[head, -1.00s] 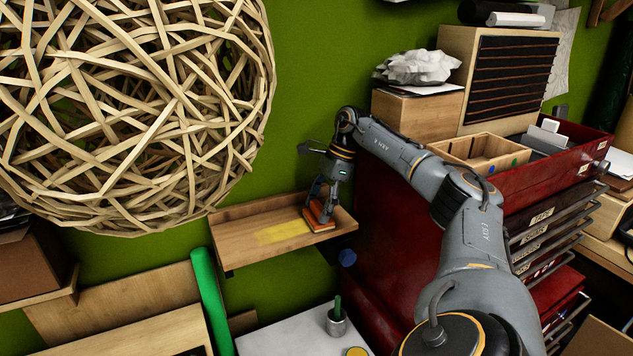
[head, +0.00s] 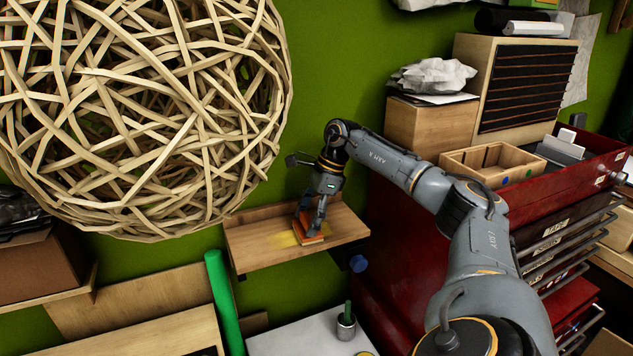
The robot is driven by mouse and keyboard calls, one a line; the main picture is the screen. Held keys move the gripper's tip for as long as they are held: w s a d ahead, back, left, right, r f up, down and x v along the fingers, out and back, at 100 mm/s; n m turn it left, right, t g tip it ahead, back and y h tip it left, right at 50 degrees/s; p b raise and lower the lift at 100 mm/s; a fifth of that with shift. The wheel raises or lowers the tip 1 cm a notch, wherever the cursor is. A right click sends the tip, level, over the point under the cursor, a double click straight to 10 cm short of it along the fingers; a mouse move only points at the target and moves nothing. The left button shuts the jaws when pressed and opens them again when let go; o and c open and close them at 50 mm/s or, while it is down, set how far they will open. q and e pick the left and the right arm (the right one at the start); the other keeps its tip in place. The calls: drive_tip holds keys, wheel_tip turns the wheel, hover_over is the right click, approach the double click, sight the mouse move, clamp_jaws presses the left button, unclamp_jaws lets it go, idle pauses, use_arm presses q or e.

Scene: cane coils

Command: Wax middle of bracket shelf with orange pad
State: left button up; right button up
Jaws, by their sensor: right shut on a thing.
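The bracket shelf (head: 258,258) is a small wooden shelf on the green wall, in the middle of the head view. A yellow wax patch (head: 286,240) shows on its middle, partly covered by the orange pad (head: 311,238). My right gripper (head: 310,222) is shut on the pad from above. The pad lies flat on the shelf board, or very close to it, just right of the visible yellow. What lies under the pad is hidden. My left gripper is not in view.
A large woven cane ball (head: 140,110) hangs close at the upper left, near the shelf's left end. A red tool chest (head: 400,270) stands to the right. A green tube (head: 222,300) leans below the shelf. A white table (head: 290,335) holds a metal cup (head: 346,325).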

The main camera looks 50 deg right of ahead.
drive_tip(key=shift+w+a+p, duration=0.25)
drive_tip(key=shift+a, duration=0.3)
drive_tip(key=shift+w+a+p, duration=0.2)
drive_tip(key=shift+w+a, duration=0.05)
drive_tip(key=shift+a, duration=0.3)
drive_tip(key=shift+w+a, duration=0.45)
drive_tip(key=shift+a, duration=0.2)
drive_tip(key=shift+w+a+p, duration=0.25)
drive_tip(key=shift+a+p, duration=0.25)
drive_tip(key=shift+a, duration=0.05)
drive_tip(key=shift+w+a, duration=0.55)
drive_tip(key=shift+a, duration=0.35)
drive_tip(key=shift+w+a+p, duration=0.3)
drive_tip(key=shift+a+p, duration=0.2)
drive_tip(key=shift+a, duration=0.2)
drive_tip(key=shift+w+a, duration=0.45)
drive_tip(key=shift+a, duration=0.3)
wheel_tip(320, 180, up, 6)
drive_tip(key=p, duration=0.4)
